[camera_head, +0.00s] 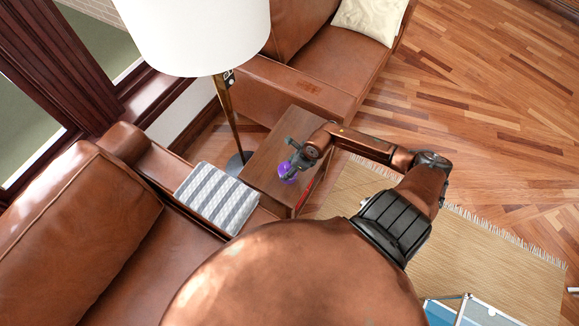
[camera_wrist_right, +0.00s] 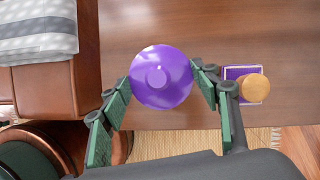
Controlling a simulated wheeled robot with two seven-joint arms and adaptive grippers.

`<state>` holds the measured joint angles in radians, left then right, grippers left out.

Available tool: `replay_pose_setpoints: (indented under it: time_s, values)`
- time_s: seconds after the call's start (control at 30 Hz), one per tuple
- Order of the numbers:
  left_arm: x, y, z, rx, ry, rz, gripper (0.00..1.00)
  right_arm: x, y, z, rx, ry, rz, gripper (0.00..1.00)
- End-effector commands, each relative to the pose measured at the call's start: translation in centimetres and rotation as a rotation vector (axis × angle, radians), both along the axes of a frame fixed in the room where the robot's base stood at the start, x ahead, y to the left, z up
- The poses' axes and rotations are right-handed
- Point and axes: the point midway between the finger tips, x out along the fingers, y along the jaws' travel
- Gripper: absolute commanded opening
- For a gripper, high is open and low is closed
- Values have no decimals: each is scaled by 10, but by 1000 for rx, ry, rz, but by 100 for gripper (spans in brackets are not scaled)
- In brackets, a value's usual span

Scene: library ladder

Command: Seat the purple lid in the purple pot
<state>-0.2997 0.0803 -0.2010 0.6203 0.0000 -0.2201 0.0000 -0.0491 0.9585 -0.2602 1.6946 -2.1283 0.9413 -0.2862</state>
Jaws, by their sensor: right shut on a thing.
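The purple lid (camera_wrist_right: 161,77) is a round disc with a small knob in its middle, seen from above in the right wrist view. My right gripper (camera_wrist_right: 162,84) is shut on it, with a green-padded finger at each side. In the head view a small patch of purple (camera_head: 287,172) shows at my right gripper (camera_head: 292,164), over the wooden side table (camera_head: 266,170). The purple pot cannot be made out apart from the lid; whether it is beneath the lid is hidden. My left gripper is not in view.
A purple square piece with a round wooden top (camera_wrist_right: 254,87) is on the table, right of the lid. A lamp (camera_head: 228,110) stands behind the table. A leather armchair with a striped cloth (camera_head: 217,197) is at left; another leather seat (camera_head: 290,92) is behind.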

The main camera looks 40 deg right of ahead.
Motion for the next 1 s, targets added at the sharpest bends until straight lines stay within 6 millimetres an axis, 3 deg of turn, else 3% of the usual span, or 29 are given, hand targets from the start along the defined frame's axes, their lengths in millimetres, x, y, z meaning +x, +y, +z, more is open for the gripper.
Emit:
replay_pose_setpoints:
  time_s: [1.0]
  values:
    - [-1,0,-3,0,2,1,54,-2,-2,-7,0,1,0,33]
